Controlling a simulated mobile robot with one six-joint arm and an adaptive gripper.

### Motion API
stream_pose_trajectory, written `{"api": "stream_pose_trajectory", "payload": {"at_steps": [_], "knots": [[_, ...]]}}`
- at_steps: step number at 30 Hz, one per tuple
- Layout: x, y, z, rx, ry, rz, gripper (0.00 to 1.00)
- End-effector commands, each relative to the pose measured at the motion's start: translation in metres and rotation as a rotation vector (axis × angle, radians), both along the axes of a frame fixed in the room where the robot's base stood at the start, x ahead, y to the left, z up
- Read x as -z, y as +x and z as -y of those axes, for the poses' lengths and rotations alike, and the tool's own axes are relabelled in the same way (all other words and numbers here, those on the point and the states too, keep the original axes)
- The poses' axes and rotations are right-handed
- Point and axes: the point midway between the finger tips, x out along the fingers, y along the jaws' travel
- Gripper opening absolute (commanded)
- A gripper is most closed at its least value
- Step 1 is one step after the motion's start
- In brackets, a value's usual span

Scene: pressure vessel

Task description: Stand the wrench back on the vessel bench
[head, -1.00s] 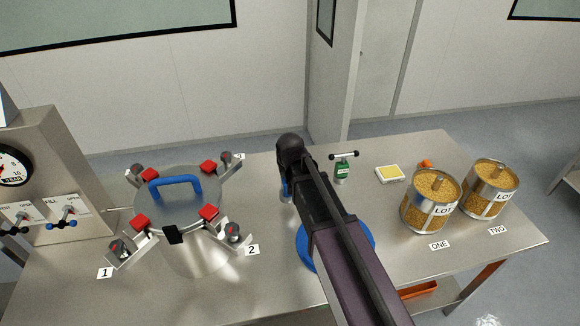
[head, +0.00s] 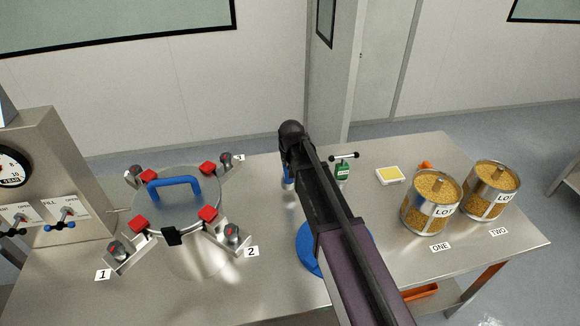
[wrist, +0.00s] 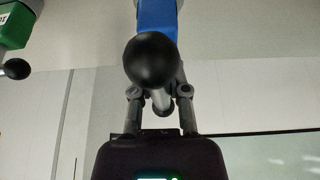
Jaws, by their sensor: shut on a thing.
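My gripper (wrist: 159,95) is shut on the grey crossbar of a blue-bodied wrench (wrist: 157,16) in the wrist view; a black ball end of the bar is close to the camera. In the head view my gripper (head: 293,150) is over the bench, right of the vessel, and a little blue of the wrench (head: 288,184) shows beside it. The wrench's lower end is hidden, so I cannot tell whether it touches the bench. The steel vessel bench (head: 275,285) lies below.
A green-bodied T-handled tool (head: 342,172) stands close on the right. A blue disc (head: 308,250) is partly behind my arm. The lidded vessel (head: 180,205) with red-tipped clamps is left. A yellow-topped tray (head: 390,175) and two grain tins, ONE (head: 430,200) and TWO (head: 490,188), stand right.

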Motion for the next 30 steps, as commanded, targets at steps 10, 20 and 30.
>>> {"api": "stream_pose_trajectory", "payload": {"at_steps": [10, 20, 30], "knots": [[0.019, 0.012, 0.0, 0.0, 0.0, 0.001, 0.0], [0.036, 0.012, 0.0, 0.0, 0.0, 0.001, 0.0], [0.036, 0.012, 0.0, 0.0, 0.0, 0.001, 0.0]]}}
